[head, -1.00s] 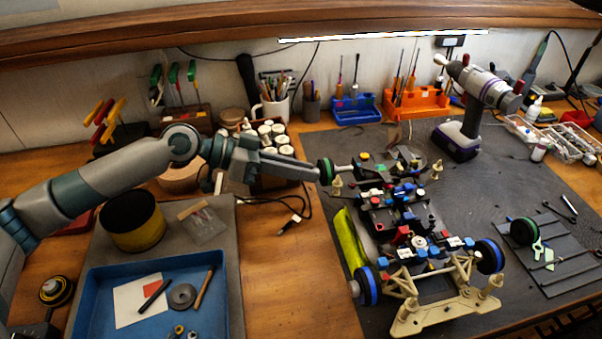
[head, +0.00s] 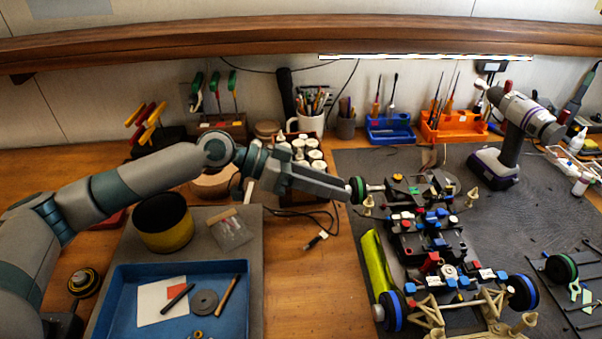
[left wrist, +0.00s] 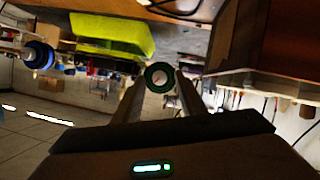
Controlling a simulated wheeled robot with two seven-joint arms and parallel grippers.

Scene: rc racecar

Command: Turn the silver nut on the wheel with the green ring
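The car chassis (head: 432,225) stands on the dark mat, with a green-ringed wheel (head: 357,190) at its far left corner. The wheel shows nearly face-on in the left wrist view (left wrist: 158,76), with the pale silver nut (left wrist: 159,76) at its centre. My left gripper (head: 346,190) reaches in from the left, its tips close beside the wheel's outer face. In the left wrist view its two fingers (left wrist: 160,88) are apart, one on each side of the nut. I cannot tell whether they touch anything. My right gripper is not in view.
Two blue-ringed wheels (head: 392,311) are at the car's near end. Another green-ringed wheel (head: 561,267) lies at the right. A yellow-green body shell (head: 377,272) is left of the chassis.

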